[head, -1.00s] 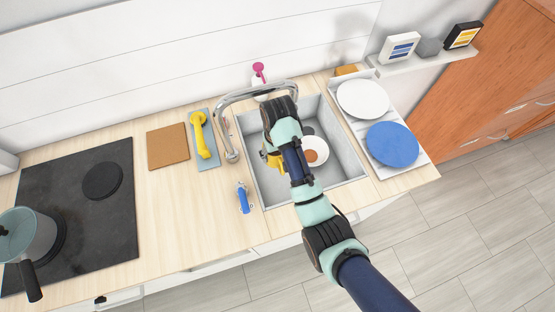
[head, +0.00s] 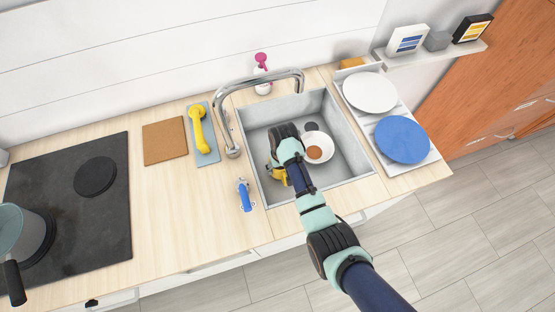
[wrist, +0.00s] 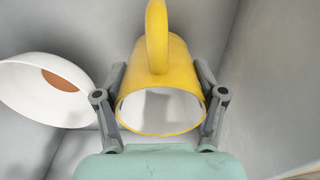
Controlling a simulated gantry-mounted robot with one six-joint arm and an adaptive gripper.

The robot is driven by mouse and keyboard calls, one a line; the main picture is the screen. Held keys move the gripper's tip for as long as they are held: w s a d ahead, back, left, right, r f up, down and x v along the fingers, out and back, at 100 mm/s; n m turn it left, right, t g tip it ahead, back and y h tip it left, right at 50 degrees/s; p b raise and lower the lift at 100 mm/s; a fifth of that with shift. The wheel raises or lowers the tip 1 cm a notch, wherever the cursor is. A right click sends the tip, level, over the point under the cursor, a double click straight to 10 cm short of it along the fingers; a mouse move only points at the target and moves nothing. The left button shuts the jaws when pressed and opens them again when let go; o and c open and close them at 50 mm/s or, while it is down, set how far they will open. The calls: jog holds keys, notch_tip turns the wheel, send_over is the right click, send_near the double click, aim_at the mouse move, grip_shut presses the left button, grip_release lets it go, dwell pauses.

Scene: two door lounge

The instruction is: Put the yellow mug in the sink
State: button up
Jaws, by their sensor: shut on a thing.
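The yellow mug (wrist: 180,75) is between the two fingers of my gripper (wrist: 160,100) in the wrist view, with its white inside facing the camera and its handle up. My gripper is shut on it. In the head view the yellow mug (head: 278,175) shows partly beside my wrist, over the left part of the sink basin. My arm hides the rest of the mug and the fingers there. The grey sink (head: 345,130) is set into the wooden counter. I cannot tell whether the mug touches the basin floor.
A white bowl with brown inside (head: 318,148) sits in the sink, close to the gripper; it also shows in the wrist view (wrist: 35,95). A faucet (head: 232,140) arches over the sink's back left. A blue-handled item (head: 245,195) lies left of the sink. A rack with plates (head: 402,140) stands right.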

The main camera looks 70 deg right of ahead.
jog(key=w+d+b, duration=0.2)
jog(key=d, duration=0.1)
jog(key=shift+w+d+f, duration=0.15)
jog(key=shift+w+f, duration=0.25)
jog(key=shift+s+a+f, duration=0.15)
jog(key=shift+s+a, duration=0.05)
jog(key=shift+a, duration=0.05)
jog(key=shift+w+d, duration=0.1)
jog(key=shift+d, duration=0.05)
jog(key=shift+f, duration=0.15)
jog(key=o, duration=1.4)
jog(key=r+p, duration=0.1)
jog(key=r, duration=0.3)
jog(key=r+p, duration=0.1)
jog(key=r, duration=0.3)
jog(key=r+p, duration=0.1)
jog(key=r, duration=0.3)
jog(key=shift+s+a+r+p, duration=0.2)
jog(key=shift+s+a+p, duration=0.1)
jog(key=shift+a+p, duration=0.05)
